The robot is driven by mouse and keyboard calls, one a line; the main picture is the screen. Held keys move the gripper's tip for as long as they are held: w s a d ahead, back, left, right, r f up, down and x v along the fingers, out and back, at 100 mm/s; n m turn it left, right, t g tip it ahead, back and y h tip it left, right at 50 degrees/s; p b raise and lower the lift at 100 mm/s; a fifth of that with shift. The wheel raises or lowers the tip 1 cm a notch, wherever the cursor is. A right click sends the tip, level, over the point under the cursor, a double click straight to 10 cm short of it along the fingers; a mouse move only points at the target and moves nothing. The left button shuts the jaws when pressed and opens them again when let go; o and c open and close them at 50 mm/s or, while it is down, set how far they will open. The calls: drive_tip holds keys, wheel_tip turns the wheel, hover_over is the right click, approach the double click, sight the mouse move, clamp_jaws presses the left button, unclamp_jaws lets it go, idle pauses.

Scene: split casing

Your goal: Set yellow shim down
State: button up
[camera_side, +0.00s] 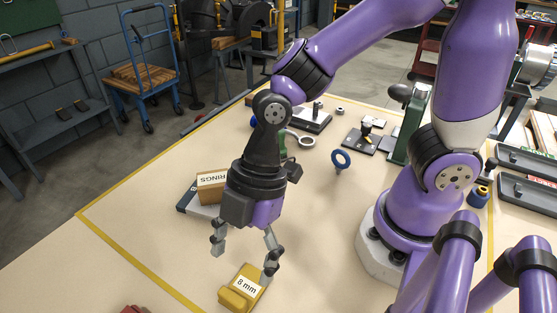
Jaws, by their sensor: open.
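The yellow shim (236,299), a yellow block with a white label reading "8 mm", rests on the tan table near the bottom of the side view. My gripper (244,262) points down with its fingers spread wide and nothing between them. It is above and just behind the yellow shim as seen here. The right fingertip overlaps the shim's upper right edge in the picture, and I cannot tell whether it touches.
A cardboard box marked "RINGS" (211,184) sits on a grey slab behind my gripper. A blue ring (341,159) stands to the right. A red part (133,309) shows at the bottom edge. The table (150,215) is clear to the left.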

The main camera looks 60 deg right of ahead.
drive_tip(key=w+d+r+m+t+h, duration=0.1)
drive_tip(key=d+r+m+t+h, duration=0.1)
drive_tip(key=d+r+m, duration=0.3)
drive_tip(key=d+r+m+t+h, duration=0.2)
drive_tip(key=d+r+m, duration=0.3)
drive_tip(key=d+m, duration=0.8)
drive_tip(key=shift+w+d+r+t+h, duration=0.3)
drive_tip(key=shift+w+d+r+t, duration=0.1)
drive_tip(key=shift+t, duration=0.4)
